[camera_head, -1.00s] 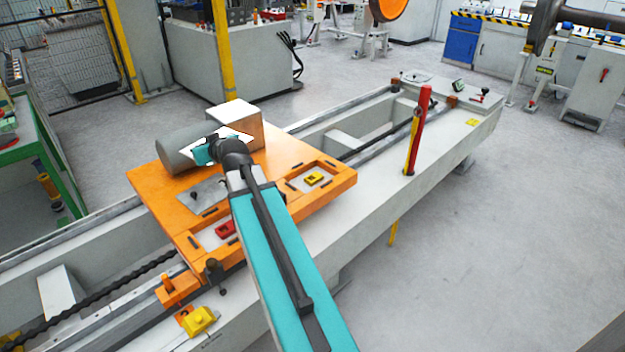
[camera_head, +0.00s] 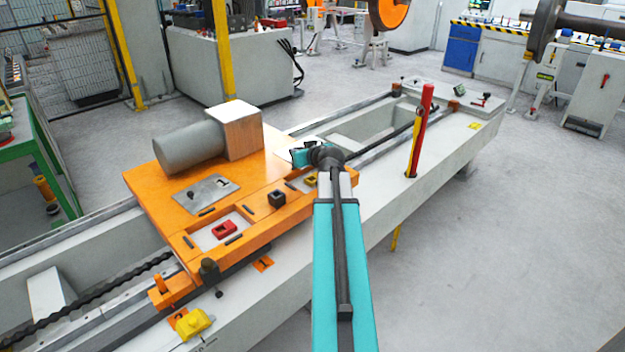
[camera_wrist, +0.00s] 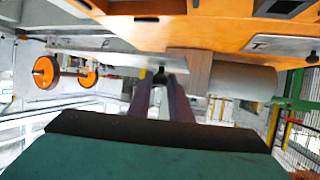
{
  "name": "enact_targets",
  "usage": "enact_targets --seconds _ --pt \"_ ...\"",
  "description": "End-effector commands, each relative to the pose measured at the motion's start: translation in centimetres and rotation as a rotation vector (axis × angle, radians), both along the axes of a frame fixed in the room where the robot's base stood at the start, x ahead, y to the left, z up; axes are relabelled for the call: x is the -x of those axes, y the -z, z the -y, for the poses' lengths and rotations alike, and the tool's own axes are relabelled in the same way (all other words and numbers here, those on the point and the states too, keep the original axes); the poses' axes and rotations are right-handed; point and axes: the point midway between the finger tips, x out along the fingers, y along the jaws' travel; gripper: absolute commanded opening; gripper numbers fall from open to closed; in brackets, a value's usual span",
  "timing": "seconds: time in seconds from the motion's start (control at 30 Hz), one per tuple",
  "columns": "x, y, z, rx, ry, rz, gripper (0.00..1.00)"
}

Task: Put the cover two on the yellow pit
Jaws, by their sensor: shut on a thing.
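My gripper (camera_wrist: 160,82) is shut on the dark knob of a thin grey plate, cover two (camera_wrist: 110,61), in the wrist view. In the head view my gripper (camera_head: 302,157) is above the right part of the orange platform, close to the yellow pit (camera_head: 310,181). The pit is a pale recess with a yellow piece in it, partly hidden by my arm. The plate's height above the pit is hard to tell. Another grey cover, marked 1 (camera_head: 207,193), lies on the platform to the left.
The orange platform (camera_head: 165,195) also bears a grey cylinder (camera_head: 190,147) against a wooden block (camera_head: 236,130), a small dark block (camera_head: 277,199), and a recess with a red piece (camera_head: 223,229). A red and yellow post (camera_head: 420,130) stands on the right beam.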

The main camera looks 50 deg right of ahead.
Motion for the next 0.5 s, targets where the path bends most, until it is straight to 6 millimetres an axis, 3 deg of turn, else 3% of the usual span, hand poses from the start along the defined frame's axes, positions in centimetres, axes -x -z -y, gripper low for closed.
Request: enact_targets --seconds 0.13,0.5 --pt "0.83 0.35 1.14 0.001 0.012 0.001 0.00" --pt "0.92 0.40 1.22 0.000 0.013 0.001 0.00"
